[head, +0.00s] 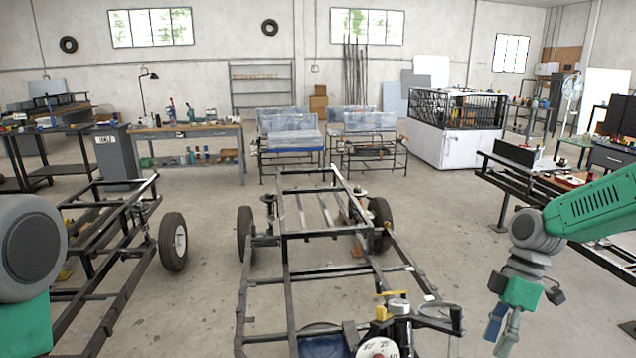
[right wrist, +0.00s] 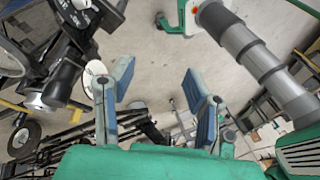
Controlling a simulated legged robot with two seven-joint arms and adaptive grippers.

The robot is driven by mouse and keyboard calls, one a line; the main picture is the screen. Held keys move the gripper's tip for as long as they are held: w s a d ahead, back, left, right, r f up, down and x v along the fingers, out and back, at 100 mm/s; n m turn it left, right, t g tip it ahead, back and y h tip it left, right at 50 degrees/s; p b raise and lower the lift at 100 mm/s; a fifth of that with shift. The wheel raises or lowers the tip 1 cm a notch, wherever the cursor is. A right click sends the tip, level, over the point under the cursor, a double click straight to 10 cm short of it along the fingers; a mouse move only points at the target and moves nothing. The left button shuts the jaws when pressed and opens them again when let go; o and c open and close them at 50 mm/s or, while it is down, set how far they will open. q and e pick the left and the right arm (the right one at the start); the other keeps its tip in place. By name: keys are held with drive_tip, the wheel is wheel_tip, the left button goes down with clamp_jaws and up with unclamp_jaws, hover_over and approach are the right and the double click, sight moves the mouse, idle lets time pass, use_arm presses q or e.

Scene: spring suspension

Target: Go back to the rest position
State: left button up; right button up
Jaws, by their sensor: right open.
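My right gripper (head: 500,335) hangs low at the lower right in the head view, pointing down, to the right of the middle vehicle frame (head: 290,285). In the right wrist view its two blue-padded fingers (right wrist: 160,88) stand wide apart with nothing between them but floor. It touches nothing that I can see. My left gripper is not in view; only a grey joint and green link of my left arm show at the left edge of the head view.
Near suspension parts with a yellow piece and a round pale disc (head: 378,349) sit at the frame's front. A second frame (head: 95,285) with a wheel (head: 173,242) stands at left. A black rail bench (head: 540,190) is at right. Floor between the middle frame and my right arm is clear.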

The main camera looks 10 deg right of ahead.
drive_tip(key=s+a+f+m+t+h+b, duration=0.1)
drive_tip(key=s+a+f+m+b, duration=0.3)
drive_tip(key=f, duration=0.6)
drive_tip(key=s+a+f+m+b, duration=0.2)
drive_tip(key=s+a+f, duration=0.45)
drive_tip(key=f, duration=0.45)
drive_tip(key=s+f+m+t+h+b, duration=0.1)
drive_tip(key=s+f+m+b, duration=0.2)
drive_tip(key=s, duration=0.4)
drive_tip(key=s+f+m+t+h+b, duration=0.1)
drive_tip(key=s+f+m+h+b, duration=0.1)
drive_tip(key=s+f, duration=0.4)
drive_tip(key=shift+s+f+m+t+b, duration=0.35)
drive_tip(key=shift+s+m, duration=0.35)
drive_tip(key=shift+s, duration=0.4)
